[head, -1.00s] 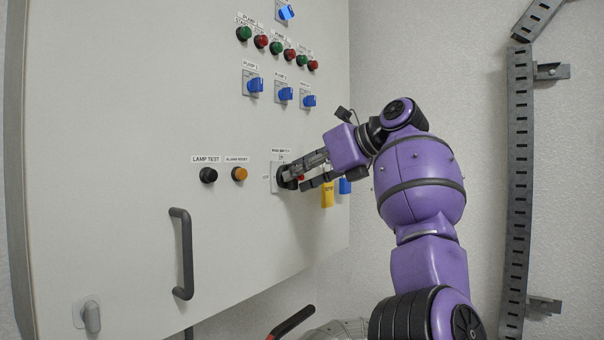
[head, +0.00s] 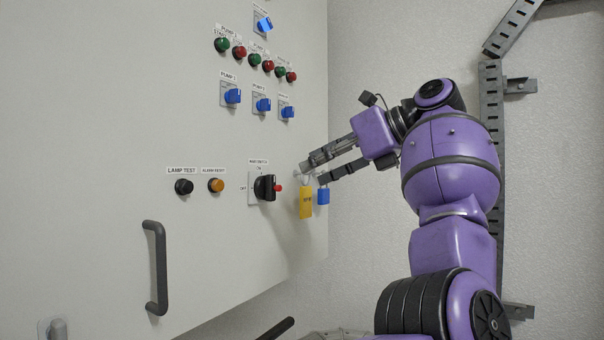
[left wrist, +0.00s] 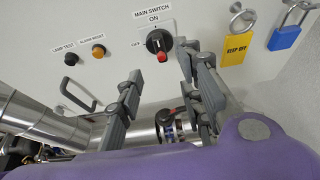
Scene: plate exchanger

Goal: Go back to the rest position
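My left gripper (head: 312,172) is open and empty in front of the panel's right edge, right of the main switch (head: 265,187) and apart from it. The switch has a black knob with a red part and sits under a MAIN SWITCH label. In the left wrist view the gripper's two fingers (left wrist: 160,75) are spread, with nothing between their tips. The switch (left wrist: 158,43) shows beyond them, its red part pointing down, with ON above and OFF to the left. My right gripper is in neither view.
A yellow tag (head: 306,202) and a blue padlock (head: 323,196) hang close below the left fingers. The panel has a black handle (head: 155,268), blue selectors and several push buttons. A slotted metal rail (head: 491,90) runs behind my arm. Pipes (left wrist: 40,120) show in the wrist view.

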